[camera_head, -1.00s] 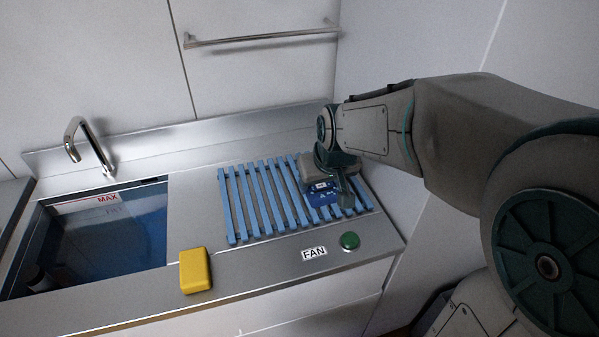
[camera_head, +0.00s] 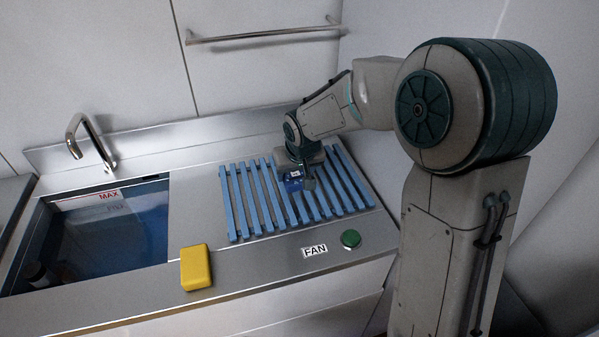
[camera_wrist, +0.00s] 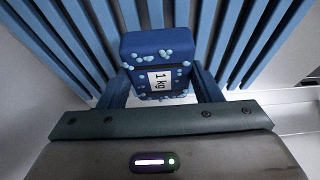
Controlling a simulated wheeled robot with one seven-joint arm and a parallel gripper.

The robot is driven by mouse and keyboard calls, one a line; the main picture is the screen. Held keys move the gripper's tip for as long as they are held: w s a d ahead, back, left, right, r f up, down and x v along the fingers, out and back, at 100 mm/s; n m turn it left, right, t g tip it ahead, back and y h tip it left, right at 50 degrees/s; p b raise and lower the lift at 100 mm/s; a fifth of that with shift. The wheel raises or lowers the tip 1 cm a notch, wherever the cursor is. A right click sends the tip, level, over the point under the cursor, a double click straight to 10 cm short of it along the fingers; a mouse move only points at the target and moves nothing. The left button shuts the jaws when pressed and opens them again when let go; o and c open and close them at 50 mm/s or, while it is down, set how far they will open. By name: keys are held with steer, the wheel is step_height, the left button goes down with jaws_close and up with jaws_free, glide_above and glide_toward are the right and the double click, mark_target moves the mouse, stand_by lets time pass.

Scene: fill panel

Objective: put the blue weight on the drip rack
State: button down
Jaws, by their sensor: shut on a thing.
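The blue weight (camera_wrist: 158,62), labelled "1 kg" and dotted with pale droplets, is between the fingers of my gripper (camera_wrist: 160,90) in the wrist view. My gripper is shut on it. In the head view the blue weight (camera_head: 293,180) shows below my gripper (camera_head: 297,178), over the middle of the drip rack (camera_head: 246,200). The rack is a set of blue slats on the steel counter, and its slats (camera_wrist: 95,25) lie behind the weight in the wrist view. I cannot tell whether the weight touches the slats.
A sink of water (camera_head: 110,235) with a MAX mark and a tap (camera_head: 88,140) is at the left. A yellow block (camera_head: 196,267) lies on the front counter. A green button (camera_head: 351,239) sits beside the FAN label (camera_head: 315,250). A rail (camera_head: 265,36) is on the back wall.

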mark_target(297, 177)
steer(key=shift+f, duration=1.95)
steer(key=shift+f, duration=0.1)
steer(key=shift+c, duration=2.2)
jaws_free()
steer(key=shift+f, duration=0.1)
steer(key=shift+s+r, duration=0.1)
steer(key=shift+r, duration=0.35)
steer(key=v, duration=1.1)
steer(key=s+d+r+m, duration=0.1)
steer(key=s+d, duration=0.6)
steer(key=s, duration=0.3)
steer(key=s+d+m+g+h, duration=0.1)
steer(key=s+d+m, duration=0.1)
steer(key=s+d, duration=0.5)
steer(key=s, duration=0.3)
steer(key=shift+s+r+g+p, duration=0.3)
steer(key=shift+s+r+p, duration=0.1)
